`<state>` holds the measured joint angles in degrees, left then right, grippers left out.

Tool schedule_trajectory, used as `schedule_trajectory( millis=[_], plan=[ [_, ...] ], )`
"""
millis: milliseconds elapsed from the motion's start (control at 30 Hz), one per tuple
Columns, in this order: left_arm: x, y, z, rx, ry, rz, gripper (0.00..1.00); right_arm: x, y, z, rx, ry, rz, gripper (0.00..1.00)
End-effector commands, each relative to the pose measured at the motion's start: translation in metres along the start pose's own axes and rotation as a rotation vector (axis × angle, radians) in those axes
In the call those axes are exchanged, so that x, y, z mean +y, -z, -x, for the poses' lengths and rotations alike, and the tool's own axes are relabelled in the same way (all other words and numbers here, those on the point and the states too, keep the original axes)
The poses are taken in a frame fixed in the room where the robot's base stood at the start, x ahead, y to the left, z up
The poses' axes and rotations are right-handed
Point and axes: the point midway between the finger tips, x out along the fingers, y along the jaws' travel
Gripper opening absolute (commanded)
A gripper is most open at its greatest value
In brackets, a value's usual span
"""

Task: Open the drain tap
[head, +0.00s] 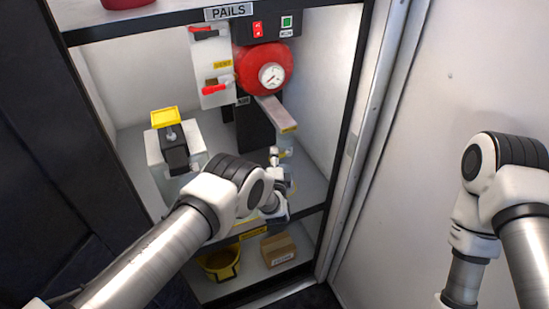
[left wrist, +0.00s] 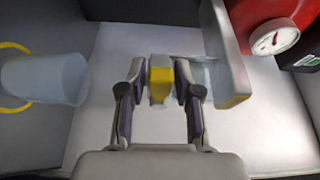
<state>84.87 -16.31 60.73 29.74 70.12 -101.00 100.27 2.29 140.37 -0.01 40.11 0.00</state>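My left gripper (head: 274,158) reaches into the cabinet below a grey slanted arm with a yellow end (head: 277,116). In the left wrist view its two fingers (left wrist: 160,88) stand apart on either side of a small yellow block (left wrist: 160,84). I cannot tell whether they touch it. I cannot tell for sure whether this block belongs to the drain tap. Red-handled valves sit on a white panel: an upper one (head: 204,29) and a lower one (head: 214,90). The red tank (head: 262,68) with a gauge is beside them. My right gripper is out of view.
A translucent cup (left wrist: 45,78) lies left of my fingers in the wrist view. A container with a yellow top (head: 165,117) stands at the shelf's left. A yellow bucket (head: 222,265) and a cardboard box (head: 279,249) are below. The cabinet's right frame (head: 350,150) is close.

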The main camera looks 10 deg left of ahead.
Motion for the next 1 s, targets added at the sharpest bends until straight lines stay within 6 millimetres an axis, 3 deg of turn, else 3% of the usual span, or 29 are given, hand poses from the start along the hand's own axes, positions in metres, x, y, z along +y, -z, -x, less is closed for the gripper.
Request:
schedule_trajectory(
  millis=[67, 533, 767, 1000],
  plan=[
    [0.000, 0.000, 0.000, 0.000, 0.000, 0.000, 0.00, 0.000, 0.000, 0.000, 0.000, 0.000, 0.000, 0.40],
    [0.005, 0.001, 0.000, 0.001, 0.019, 0.043, 0.00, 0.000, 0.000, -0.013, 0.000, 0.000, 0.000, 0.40],
    [0.016, 0.001, 0.000, 0.002, 0.066, 0.157, 0.00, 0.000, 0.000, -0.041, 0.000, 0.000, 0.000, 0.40],
    [0.028, 0.004, -0.001, 0.003, 0.146, 0.348, 0.00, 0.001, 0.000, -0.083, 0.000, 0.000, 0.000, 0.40]
  ],
)
